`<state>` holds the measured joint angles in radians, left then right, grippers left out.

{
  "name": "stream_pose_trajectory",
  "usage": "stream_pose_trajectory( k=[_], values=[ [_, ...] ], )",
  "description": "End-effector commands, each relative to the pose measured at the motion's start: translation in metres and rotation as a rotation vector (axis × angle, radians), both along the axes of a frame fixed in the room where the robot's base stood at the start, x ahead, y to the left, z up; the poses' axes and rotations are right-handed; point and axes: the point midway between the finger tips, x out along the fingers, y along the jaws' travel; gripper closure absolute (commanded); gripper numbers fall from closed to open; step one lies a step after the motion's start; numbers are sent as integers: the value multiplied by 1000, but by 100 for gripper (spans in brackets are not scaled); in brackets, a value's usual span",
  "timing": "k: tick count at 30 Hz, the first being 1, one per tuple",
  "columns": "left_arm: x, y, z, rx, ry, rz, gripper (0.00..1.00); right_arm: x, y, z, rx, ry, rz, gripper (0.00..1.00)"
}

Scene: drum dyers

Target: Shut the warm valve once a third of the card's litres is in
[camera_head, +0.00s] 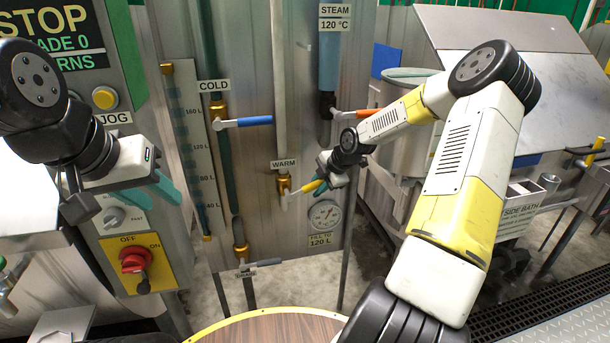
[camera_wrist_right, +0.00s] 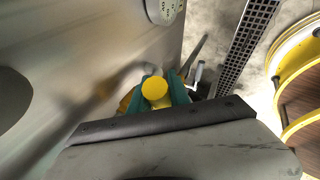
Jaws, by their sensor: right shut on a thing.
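The warm valve is a brass body (camera_head: 284,184) under the WARM label, with a yellow handle (camera_head: 313,186) pointing right and slightly up. My right gripper (camera_head: 325,183) is shut on that handle. In the right wrist view the handle's round yellow end (camera_wrist_right: 155,89) sits between the teal fingers. The card (camera_head: 321,240) below the dial reads FILL TO 120 L. The level gauge (camera_head: 190,140) stands left of the valves, marked from 40 L to 160 L; its liquid level is unclear. My left gripper (camera_head: 118,190) appears open and empty before the control panel.
The cold valve's blue handle (camera_head: 254,121), the steam valve's orange handle (camera_head: 357,113) and the drain handle (camera_head: 260,263) all point right. A round dial (camera_head: 324,214) is just below the warm valve. The panel holds a red switch (camera_head: 133,260) and the JOG button (camera_head: 105,97).

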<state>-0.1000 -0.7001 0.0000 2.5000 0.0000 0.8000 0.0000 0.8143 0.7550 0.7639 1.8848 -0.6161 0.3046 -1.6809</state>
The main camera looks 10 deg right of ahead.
Motion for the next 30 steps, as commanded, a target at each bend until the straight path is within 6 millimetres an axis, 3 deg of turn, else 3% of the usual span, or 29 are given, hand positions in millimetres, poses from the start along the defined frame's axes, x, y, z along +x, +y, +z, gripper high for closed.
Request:
stream_pose_trajectory(
  k=[15,30],
  values=[
    [0,0,0,0,0,0,64,0,-1,-32,324,11,-4,100],
    [0,0,0,0,0,0,64,0,1,-38,379,14,-1,100]
  ],
)
